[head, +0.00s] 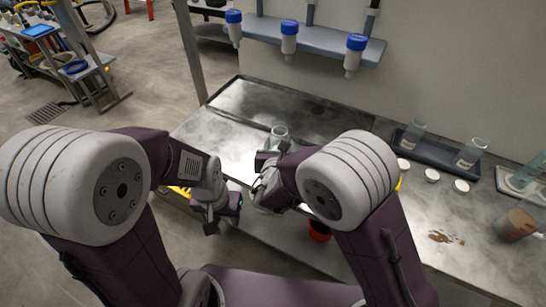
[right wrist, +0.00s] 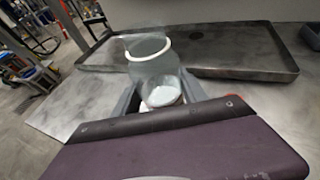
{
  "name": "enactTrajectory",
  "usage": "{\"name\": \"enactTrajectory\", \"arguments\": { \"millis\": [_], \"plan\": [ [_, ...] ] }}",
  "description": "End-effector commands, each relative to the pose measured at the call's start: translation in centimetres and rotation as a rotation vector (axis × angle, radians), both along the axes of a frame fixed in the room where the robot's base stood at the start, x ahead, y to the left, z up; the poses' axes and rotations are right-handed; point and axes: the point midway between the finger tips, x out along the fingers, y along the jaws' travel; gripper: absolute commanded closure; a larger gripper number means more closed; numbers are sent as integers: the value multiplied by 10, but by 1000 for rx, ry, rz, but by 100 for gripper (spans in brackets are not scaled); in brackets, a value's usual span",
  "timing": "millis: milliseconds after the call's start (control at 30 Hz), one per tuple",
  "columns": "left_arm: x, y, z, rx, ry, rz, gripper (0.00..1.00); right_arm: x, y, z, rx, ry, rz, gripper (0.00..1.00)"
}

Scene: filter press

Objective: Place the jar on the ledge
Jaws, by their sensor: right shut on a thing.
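A clear glass jar (head: 279,131) with a pale rim is above the grey bench near the dark tray's front edge. In the right wrist view the jar (right wrist: 153,68) stands roughly upright between the fingers, with something white at its bottom. My right gripper (head: 266,163) is shut on the jar; my own arm hides part of its fingers. My left gripper (head: 224,216) is low, in front of the bench edge, away from the jar; its finger gap is unclear. A grey ledge-like shelf (head: 322,40) on the back wall carries several blue-capped white cylinders.
A shallow dark tray (head: 243,88) lies behind the jar. On the right are a rack (head: 437,150) with glass vessels, several small white cups (head: 432,175), a brown spill (head: 446,237) and a brown-filled jar (head: 515,226). A red container (head: 319,230) is below the bench edge.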

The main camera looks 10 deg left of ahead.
Motion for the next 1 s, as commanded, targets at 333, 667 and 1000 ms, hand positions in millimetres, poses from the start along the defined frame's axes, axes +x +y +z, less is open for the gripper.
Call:
{"name": "enactTrajectory", "arguments": {
  "millis": [333, 667, 1000],
  "plan": [
    [0, 0, -6, 0, 0, 0, 64, 0, 0, -36, -2, 0, -2, 100],
    [0, 0, -7, 0, 0, 0, 64, 1, 0, -45, 2, -3, -1, 100],
    [0, 0, -10, 0, 0, 0, 64, 0, 0, -48, 2, -2, -2, 28]
  ]
}}
